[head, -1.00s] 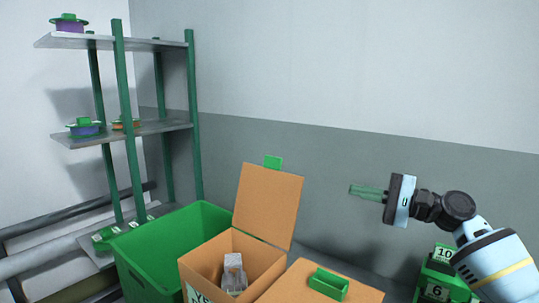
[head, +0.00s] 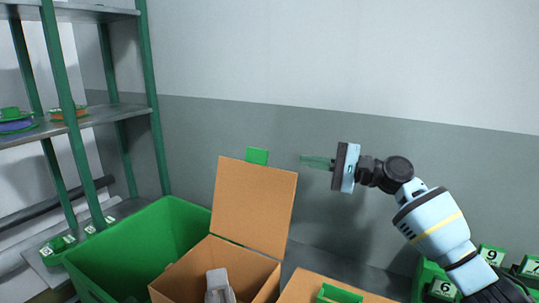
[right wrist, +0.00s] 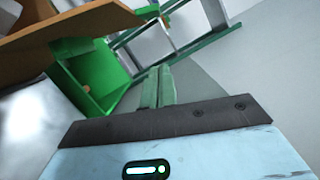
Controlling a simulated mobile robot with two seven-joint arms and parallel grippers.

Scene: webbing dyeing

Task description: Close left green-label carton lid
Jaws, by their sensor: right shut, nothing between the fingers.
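The left carton (head: 190,270) is brown and open, with its lid (head: 254,205) standing up at the back. A green tab (head: 257,156) sticks up from the lid's top edge. The carton's front label is out of view. My right gripper (head: 304,160) is shut and empty, in the air right of the tab at about its height in the picture, with a visible gap. Its green fingers also show in the right wrist view (right wrist: 158,86), with a brown panel at the upper left that looks like the lid (right wrist: 70,30). My left gripper is not in view.
A grey object (head: 219,284) is inside the open carton. A green bin (head: 120,250) stands left of it. A second carton (head: 300,290) with a green handle (head: 338,294) is at the right. A green-posted shelf (head: 100,118) is at the left. Numbered green boxes stand at the right.

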